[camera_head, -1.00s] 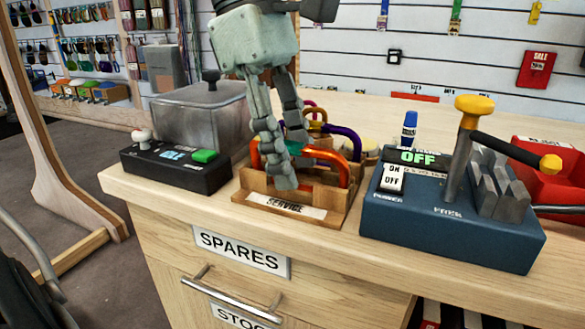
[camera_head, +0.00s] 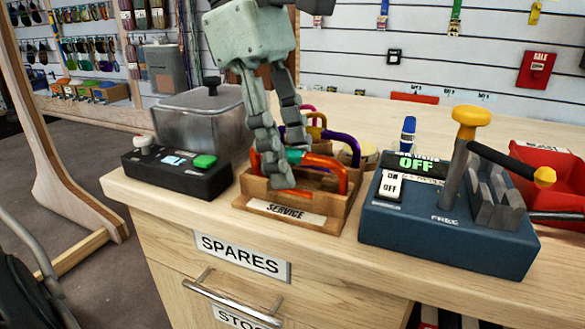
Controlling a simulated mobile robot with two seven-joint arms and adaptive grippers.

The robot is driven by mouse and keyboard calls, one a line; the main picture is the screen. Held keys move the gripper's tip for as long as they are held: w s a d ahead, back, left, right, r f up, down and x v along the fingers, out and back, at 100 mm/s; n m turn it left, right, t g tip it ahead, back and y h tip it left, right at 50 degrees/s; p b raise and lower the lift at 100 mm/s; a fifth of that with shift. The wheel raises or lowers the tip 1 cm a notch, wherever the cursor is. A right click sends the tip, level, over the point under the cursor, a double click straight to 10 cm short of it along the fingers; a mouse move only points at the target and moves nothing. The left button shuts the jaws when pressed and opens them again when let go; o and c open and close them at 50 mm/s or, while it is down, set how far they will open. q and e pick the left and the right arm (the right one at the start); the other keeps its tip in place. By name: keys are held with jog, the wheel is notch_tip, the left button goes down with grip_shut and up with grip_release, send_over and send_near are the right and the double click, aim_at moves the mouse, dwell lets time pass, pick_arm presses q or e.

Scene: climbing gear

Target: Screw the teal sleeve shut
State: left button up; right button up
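The teal sleeve (camera_head: 295,156) sits on the orange carabiner (camera_head: 325,162), which rests in a wooden tray (camera_head: 245,200) labelled SERVICE on the counter. Orange shows on both sides of the sleeve. My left gripper (camera_head: 288,165) reaches down from above with its two fingers apart. One finger is in front of the sleeve's left part, and the other comes down at or just behind the sleeve. The front fingertip hides part of the carabiner and tray. I cannot tell whether either finger touches the sleeve. My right gripper is out of view.
A black box (camera_head: 165,178) with a green button and a grey lidded tank (camera_head: 205,122) stand left of the tray. A blue device (camera_head: 430,225) with a yellow-topped lever stands right. Purple and yellow carabiners (camera_head: 342,138) are behind. A red bin (camera_head: 550,180) is far right.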

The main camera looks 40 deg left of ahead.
pick_arm(q)
jog(key=shift+r+p, duration=0.45)
jog(key=shift+r, duration=0.2)
jog(key=shift+w+a, duration=0.2)
jog(key=shift+w, duration=0.55)
jog(key=shift+f, duration=0.1)
jog(key=shift+a+b+x, duration=0.15)
jog(key=shift+b+x, duration=0.3)
jog(key=shift+x, duration=0.2)
jog(key=shift+a+b+x, duration=0.15)
jog(key=shift+b+x, duration=0.25)
jog(key=shift+x, duration=0.25)
jog(key=shift+s+f, duration=0.1)
jog(key=shift+s+d, duration=0.2)
jog(key=shift+s, duration=0.55)
